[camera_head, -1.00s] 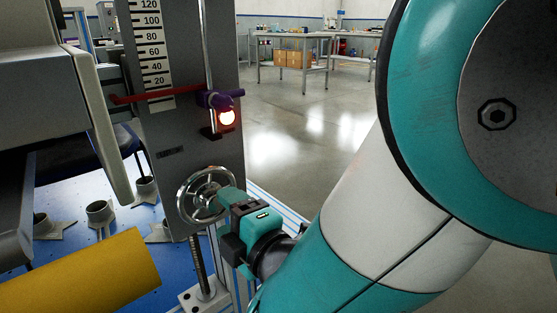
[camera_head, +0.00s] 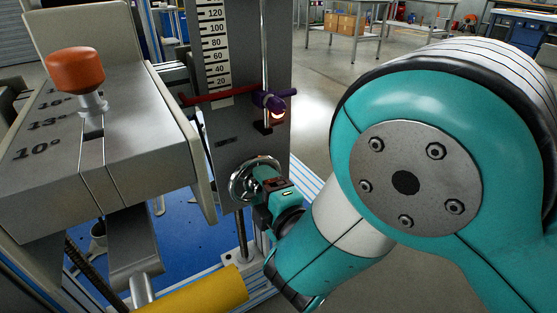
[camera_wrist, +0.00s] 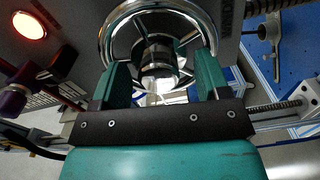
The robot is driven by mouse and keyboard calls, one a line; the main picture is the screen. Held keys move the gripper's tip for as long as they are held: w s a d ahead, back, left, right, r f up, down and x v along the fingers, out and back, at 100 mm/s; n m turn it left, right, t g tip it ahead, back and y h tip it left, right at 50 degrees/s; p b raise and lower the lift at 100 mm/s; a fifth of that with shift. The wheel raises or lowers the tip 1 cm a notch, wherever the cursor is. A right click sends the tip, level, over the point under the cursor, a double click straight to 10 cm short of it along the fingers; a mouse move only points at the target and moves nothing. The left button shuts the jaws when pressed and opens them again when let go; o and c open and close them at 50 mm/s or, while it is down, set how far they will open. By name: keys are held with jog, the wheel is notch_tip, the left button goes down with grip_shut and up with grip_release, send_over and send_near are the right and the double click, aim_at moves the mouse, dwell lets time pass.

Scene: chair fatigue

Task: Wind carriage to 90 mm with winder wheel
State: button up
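The winder wheel (camera_head: 245,180), a chrome handwheel, is on the lower part of the grey upright plate. My gripper (camera_head: 262,183) is at its front. In the wrist view my gripper's teal fingers (camera_wrist: 163,75) stand apart on either side of the wheel's dark hub (camera_wrist: 158,62), with gaps showing; the chrome rim (camera_wrist: 112,25) arcs beyond them. Contact with the wheel cannot be made out. The white millimetre scale (camera_head: 216,50) is above. The red pointer bar (camera_head: 205,96) crosses it near the bottom, below the 20 mark. The carriage itself is not clearly distinguishable.
A purple clamp (camera_head: 266,101) and glowing lamp (camera_head: 279,115) sit right of the scale. A grey angle-marked block (camera_head: 130,180) with an orange knob (camera_head: 75,70) stands left. A yellow cylinder (camera_head: 200,292) lies below. Open floor (camera_head: 318,85) extends behind the plate.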

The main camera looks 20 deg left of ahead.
jog(key=shift+w+a+r, duration=0.2)
jog(key=shift+w+r, duration=0.1)
jog(key=shift+c, duration=0.2)
jog(key=c, duration=0.6)
jog(key=shift+o, duration=0.2)
jog(key=m+b, duration=0.2)
jog(key=shift+f+m+t, duration=0.25)
jog(key=shift+m+t, duration=0.05)
jog(key=m+b, duration=0.1)
jog(key=m, duration=0.2)
jog(key=shift+d+b, duration=0.1)
jog(key=shift+b, duration=0.3)
jog(key=shift+r+m, duration=0.1)
jog(key=shift+m, duration=0.4)
jog(key=m+b, duration=0.2)
jog(key=shift+w+f+b, duration=0.1)
jog(key=shift+f+b, duration=0.2)
jog(key=shift+f, duration=0.05)
jog(key=shift+c, duration=0.2)
jog(key=m+b, duration=0.2)
jog(key=shift+d+m, duration=0.1)
jog(key=shift+m, duration=0.3)
jog(key=shift+r+m+b, duration=0.3)
jog(key=shift+m+b, duration=0.05)
jog(key=shift+m, duration=0.35)
jog(key=shift+c, duration=0.2)
